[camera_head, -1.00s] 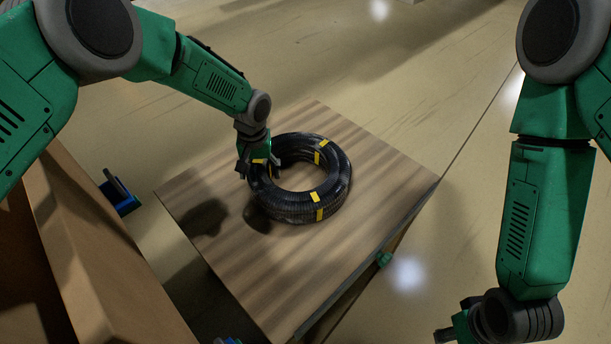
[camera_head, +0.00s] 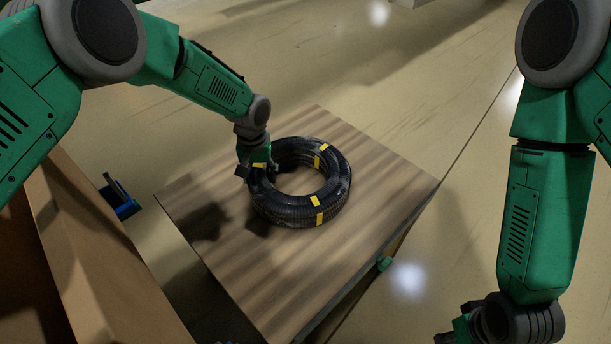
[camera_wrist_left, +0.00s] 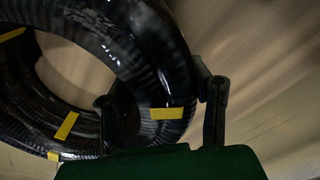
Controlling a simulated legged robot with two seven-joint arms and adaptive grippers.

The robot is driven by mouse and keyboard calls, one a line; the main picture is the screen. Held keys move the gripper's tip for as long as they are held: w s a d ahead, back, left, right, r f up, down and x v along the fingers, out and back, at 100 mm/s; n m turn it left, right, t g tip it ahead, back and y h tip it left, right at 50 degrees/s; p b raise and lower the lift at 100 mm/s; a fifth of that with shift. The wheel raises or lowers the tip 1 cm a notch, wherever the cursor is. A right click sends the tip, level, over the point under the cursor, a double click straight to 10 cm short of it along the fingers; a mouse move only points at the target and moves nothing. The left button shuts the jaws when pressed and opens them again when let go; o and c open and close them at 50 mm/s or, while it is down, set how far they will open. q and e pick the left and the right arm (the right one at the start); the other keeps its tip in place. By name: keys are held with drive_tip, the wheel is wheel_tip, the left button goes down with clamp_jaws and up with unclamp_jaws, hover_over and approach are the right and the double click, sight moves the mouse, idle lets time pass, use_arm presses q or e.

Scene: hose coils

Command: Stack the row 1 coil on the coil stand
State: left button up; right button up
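A black hose coil (camera_head: 330,204) with yellow tape bands is over the middle of a low stand with a striped wooden top (camera_head: 385,180). The coil lies flat, at or just above the top; I cannot tell whether it touches. My left gripper (camera_head: 257,170) is at the coil's left side. In the left wrist view its fingers (camera_wrist_left: 160,108) stand on both sides of the hose ring (camera_wrist_left: 150,55), shut on it. My right gripper (camera_head: 455,332) is at the bottom edge, away from the coil and partly cut off; its opening is unclear.
A large brown box-like structure (camera_head: 95,255) stands at the lower left. A blue and black object (camera_head: 120,200) is between it and the stand. A small green part (camera_head: 384,264) is at the stand's right edge. The floor beyond is clear.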

use_arm(q)
drive_tip(key=c, duration=0.7)
drive_tip(key=shift+w+r, duration=0.1)
clamp_jaws()
drive_tip(key=shift+r+p, duration=0.6)
drive_tip(key=shift+r, duration=0.1)
drive_tip(key=shift+r+p, duration=2.1)
drive_tip(key=shift+r, duration=0.8)
drive_tip(key=o, duration=0.5)
unclamp_jaws()
clamp_jaws()
